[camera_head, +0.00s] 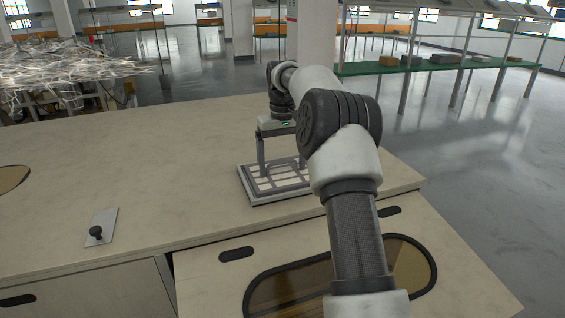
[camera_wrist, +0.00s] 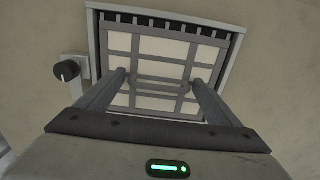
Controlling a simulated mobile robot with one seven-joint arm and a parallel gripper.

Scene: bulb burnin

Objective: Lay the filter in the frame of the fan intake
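The filter (camera_wrist: 154,48) is a pale panel with a grey grid and a grey bar handle (camera_wrist: 160,83) across its middle. It lies within the grey frame of the fan intake (camera_wrist: 236,58) in the wrist view. A strip of dark slots shows along the frame's far edge beside the filter; the near edge is hidden by my gripper. In the head view the frame (camera_head: 243,184) sits on the bench. My gripper (camera_wrist: 160,80) is over the filter, fingers wide apart at the two ends of the handle. I cannot tell if the fingertips touch it.
A small plate with a black knob (camera_head: 96,232) is on the bench's front left; a dark knob (camera_wrist: 67,71) also shows left of the frame in the wrist view. The bench top (camera_head: 150,150) is otherwise mostly clear. A green-topped shelf (camera_head: 430,65) stands behind.

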